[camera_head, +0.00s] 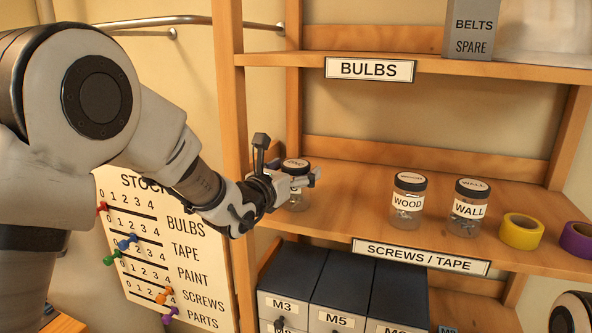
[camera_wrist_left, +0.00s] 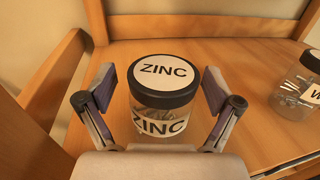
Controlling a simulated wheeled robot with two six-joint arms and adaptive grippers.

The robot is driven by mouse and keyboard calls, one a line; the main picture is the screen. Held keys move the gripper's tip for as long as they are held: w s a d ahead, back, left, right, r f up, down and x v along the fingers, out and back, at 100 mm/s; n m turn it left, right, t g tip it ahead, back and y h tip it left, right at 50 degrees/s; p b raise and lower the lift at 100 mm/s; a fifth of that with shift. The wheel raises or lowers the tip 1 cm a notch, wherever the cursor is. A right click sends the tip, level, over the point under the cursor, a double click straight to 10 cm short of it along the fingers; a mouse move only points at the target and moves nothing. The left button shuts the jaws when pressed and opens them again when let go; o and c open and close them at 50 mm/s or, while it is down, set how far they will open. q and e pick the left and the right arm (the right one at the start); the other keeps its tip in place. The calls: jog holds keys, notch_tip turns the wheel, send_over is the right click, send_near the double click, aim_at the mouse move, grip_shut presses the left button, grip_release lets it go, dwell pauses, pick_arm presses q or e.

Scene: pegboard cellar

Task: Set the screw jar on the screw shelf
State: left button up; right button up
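The jar labelled ZINC (camera_wrist_left: 160,117), clear with a black lid and small screws inside, appears to stand upright at the left end of the shelf marked SCREWS / TAPE (camera_head: 422,257). In the head view the jar (camera_head: 296,197) is partly hidden by my left gripper (camera_head: 294,181). In the left wrist view my left gripper (camera_wrist_left: 160,92) is open, with one finger on each side of the jar. A narrow gap shows between the pads and the jar. My right gripper is not in view.
On the same shelf stand a WOOD jar (camera_head: 407,202) and a WALL jar (camera_head: 467,208), then yellow tape (camera_head: 521,232) and purple tape (camera_head: 577,240). A wooden post (camera_head: 232,130) rises close to my left gripper. Labelled drawers (camera_head: 338,297) sit below. Shelf between the ZINC and WOOD jars is clear.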

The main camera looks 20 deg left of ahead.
pick_arm(q)
jog(key=b+v, duration=0.4)
jog(key=v, duration=0.7)
jog(key=shift+s+b, duration=0.4)
jog(key=shift+s, duration=0.05)
jog(key=s+d+f+m+g, duration=0.2)
jog(key=s+f+m+g, duration=0.15)
jog(key=f, duration=0.65)
jog(key=s+d+f+m+g+h, duration=0.1)
jog(key=s+f+m+g, duration=0.3)
jog(key=f, duration=0.6)
jog(key=s+d+f+m+g, duration=0.25)
jog(key=f+g, duration=0.25)
jog(key=f, duration=0.5)
jog(key=s+a+f+m+g+y, duration=0.3)
jog(key=s+a+f+m, duration=0.25)
jog(key=s+f, duration=0.3)
jog(key=s+a+f+m+g+y, duration=0.35)
jog(key=s+a+f+m, duration=0.2)
jog(key=s+f, duration=0.3)
jog(key=s+d+f+m, duration=0.1)
jog(key=s+f+m, duration=0.1)
jog(key=f+m, duration=0.3)
jog(key=s+d+f+m+t+h, duration=0.1)
jog(key=s+d+f+m, duration=0.1)
jog(key=f+m, duration=0.3)
jog(key=shift+s+d+m, duration=0.2)
jog(key=shift+s+m, duration=0.6)
jog(key=shift+m, duration=0.2)
